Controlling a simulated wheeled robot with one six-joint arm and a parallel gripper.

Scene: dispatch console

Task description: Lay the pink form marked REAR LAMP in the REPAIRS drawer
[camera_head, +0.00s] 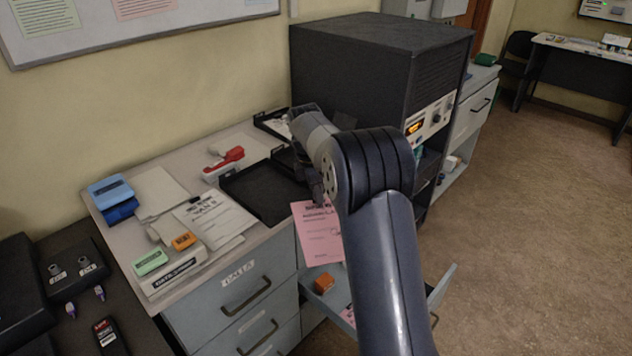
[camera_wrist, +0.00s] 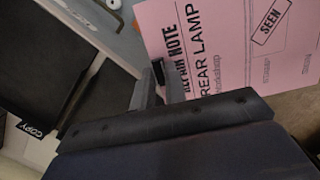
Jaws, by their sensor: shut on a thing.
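The pink form (camera_wrist: 220,50) shows large in the wrist view, with REAR LAMP and a SEEN stamp readable on it. My gripper (camera_wrist: 158,85) is shut on the form's edge. In the head view the form (camera_head: 318,236) hangs below my gripper (camera_head: 319,196), in front of the counter's edge. My arm hides part of the form's right side. An open drawer (camera_head: 447,284) is below the form, with an orange block (camera_head: 324,283) and some pink paper (camera_head: 347,314) inside. My arm covers much of this drawer, and its label is not visible.
A black tray (camera_head: 262,196) and a red stapler-like object (camera_head: 224,163) are on the counter left of my gripper. A big dark cabinet (camera_head: 365,75) stands close behind my arm. A closed drawer (camera_head: 240,290) is left of the open one. Clear floor lies at right.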

